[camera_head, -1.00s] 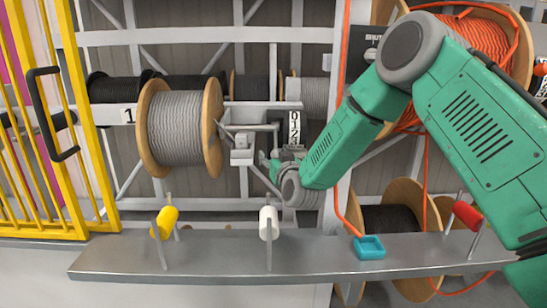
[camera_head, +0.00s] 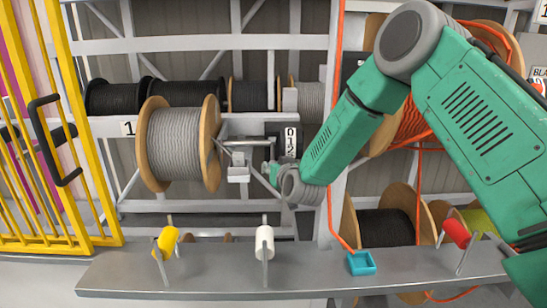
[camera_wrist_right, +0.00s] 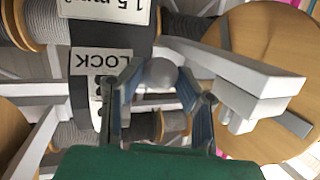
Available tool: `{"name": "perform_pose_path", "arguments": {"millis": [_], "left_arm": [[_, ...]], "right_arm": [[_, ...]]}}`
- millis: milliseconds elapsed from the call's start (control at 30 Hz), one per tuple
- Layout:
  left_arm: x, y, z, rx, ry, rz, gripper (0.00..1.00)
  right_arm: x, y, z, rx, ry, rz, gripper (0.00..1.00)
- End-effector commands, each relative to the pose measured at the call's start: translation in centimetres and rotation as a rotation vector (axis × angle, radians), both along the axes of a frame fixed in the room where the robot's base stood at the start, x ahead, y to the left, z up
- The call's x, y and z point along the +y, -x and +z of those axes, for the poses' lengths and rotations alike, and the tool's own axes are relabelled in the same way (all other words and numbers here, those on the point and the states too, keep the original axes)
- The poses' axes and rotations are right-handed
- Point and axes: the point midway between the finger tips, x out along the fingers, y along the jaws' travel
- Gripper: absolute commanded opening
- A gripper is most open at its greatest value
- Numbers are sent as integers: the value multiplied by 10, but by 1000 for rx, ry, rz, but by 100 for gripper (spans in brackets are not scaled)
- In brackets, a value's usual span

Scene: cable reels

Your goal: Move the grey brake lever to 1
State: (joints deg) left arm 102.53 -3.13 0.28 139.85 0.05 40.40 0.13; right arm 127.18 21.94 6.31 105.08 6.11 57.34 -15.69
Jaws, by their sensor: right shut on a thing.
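In the right wrist view, the round grey knob of the brake lever (camera_wrist_right: 162,72) sits between the fingers of my right gripper (camera_wrist_right: 160,88), which is shut on it. In the head view my right gripper (camera_head: 270,170) is at the grey brackets right of the grey cable reel (camera_head: 175,143); the lever is mostly hidden there by my wrist. A white scale plate with black digits (camera_head: 290,142) stands just above and right of the gripper, its lower part covered. The lever's exact mark cannot be read. My left gripper is out of view.
A yellow gate (camera_head: 70,130) stands at left. An orange cable (camera_head: 333,190) hangs beside my right forearm.

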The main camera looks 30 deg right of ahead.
Motion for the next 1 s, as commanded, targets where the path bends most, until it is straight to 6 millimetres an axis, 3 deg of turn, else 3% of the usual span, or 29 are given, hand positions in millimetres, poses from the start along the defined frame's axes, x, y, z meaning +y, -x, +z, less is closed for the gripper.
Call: {"name": "perform_pose_path", "arguments": {"millis": [33,500,700,1000], "left_arm": [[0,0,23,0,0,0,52],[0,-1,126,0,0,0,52],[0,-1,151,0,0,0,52],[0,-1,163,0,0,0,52]], "right_arm": [[-2,2,14,36,-19,-6,0],[1,6,55,363,-221,-5,0],[0,4,68,475,-290,-4,0],[-4,-2,84,462,-285,-5,0]]}}
